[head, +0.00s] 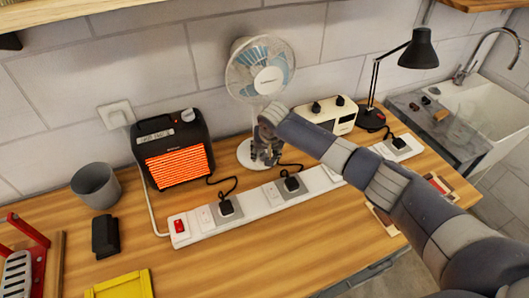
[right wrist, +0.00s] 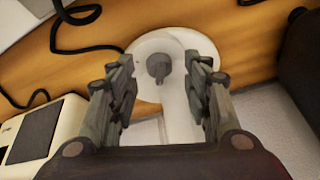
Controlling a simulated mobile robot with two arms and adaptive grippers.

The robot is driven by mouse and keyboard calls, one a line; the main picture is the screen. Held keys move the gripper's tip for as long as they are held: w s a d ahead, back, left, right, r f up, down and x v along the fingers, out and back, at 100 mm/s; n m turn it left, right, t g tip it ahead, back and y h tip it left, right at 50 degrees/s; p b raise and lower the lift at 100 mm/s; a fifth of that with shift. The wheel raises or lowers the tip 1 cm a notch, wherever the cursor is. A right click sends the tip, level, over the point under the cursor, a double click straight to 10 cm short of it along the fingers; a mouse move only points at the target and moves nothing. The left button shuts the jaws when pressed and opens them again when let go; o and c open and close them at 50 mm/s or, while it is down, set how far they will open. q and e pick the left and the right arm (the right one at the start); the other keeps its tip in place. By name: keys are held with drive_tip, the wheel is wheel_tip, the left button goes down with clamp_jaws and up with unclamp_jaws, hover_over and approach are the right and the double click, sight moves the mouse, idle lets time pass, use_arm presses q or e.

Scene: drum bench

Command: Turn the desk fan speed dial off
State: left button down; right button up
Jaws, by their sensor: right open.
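The desk fan (head: 262,75) stands at the back of the bench, with a white round base, a blue-bladed caged head and a white post. Its grey speed dial (right wrist: 158,67) shows on the white base (right wrist: 195,42) in the right wrist view. My right gripper (head: 268,155) hangs in front of the fan post, over the base, and hides the dial in the head view. In the right wrist view the right gripper (right wrist: 165,80) is open, with one finger to each side of the dial and nothing between them. My left gripper is not seen.
A glowing heater (head: 178,160) stands left of the fan, and a cream appliance (head: 325,115) stands right of it. A white power strip (head: 250,203) with plugs runs in front. A black lamp (head: 418,52) stands further right.

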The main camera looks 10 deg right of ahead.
drive_tip(key=shift+x, duration=0.85)
drive_tip(key=shift+c, duration=0.5)
drive_tip(key=c, duration=1)
drive_tip(key=shift+o, duration=0.2)
drive_tip(key=shift+d+n, duration=0.1)
drive_tip(key=shift+n, duration=0.2)
drive_tip(key=n+y, duration=0.1)
drive_tip(key=n, duration=0.2)
drive_tip(key=shift+d+f, duration=0.1)
drive_tip(key=shift+d, duration=0.05)
drive_tip(key=shift+d+n+g+y+b, duration=0.1)
drive_tip(key=shift+n+g+y+b, duration=0.3)
drive_tip(key=shift+n, duration=0.6)
